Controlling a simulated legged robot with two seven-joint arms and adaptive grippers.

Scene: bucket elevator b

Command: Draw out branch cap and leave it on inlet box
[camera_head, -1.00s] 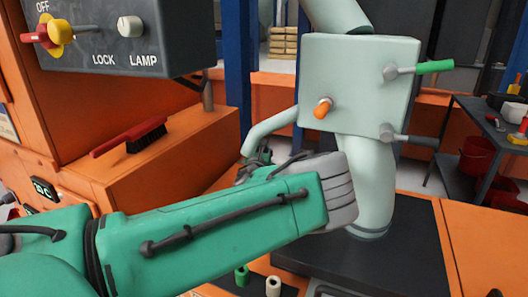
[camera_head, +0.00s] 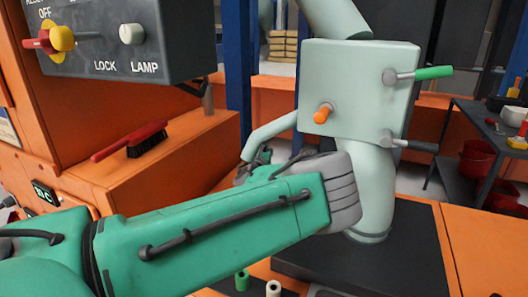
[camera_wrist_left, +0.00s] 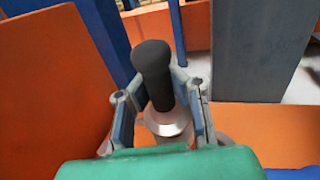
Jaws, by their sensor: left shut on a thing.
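The pale green inlet box (camera_head: 348,85) stands at centre right on a thick pipe. A thin branch pipe (camera_head: 272,130) bends from its left side down to my left gripper (camera_head: 258,162). In the wrist view, the fingers of my left gripper (camera_wrist_left: 160,108) are closed around the branch cap (camera_wrist_left: 153,75), which has a black rounded grip and a silver collar below. My wrist hides most of the cap in the head view. I cannot tell whether the cap is still seated in the pipe mouth. My right gripper is not in view.
The box carries orange (camera_head: 323,113), green (camera_head: 432,73) and black (camera_head: 415,146) handles. A red brush (camera_head: 130,142) lies on the orange ledge at left, below a dark control panel (camera_head: 130,45). A dark table (camera_head: 462,185) stands at right.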

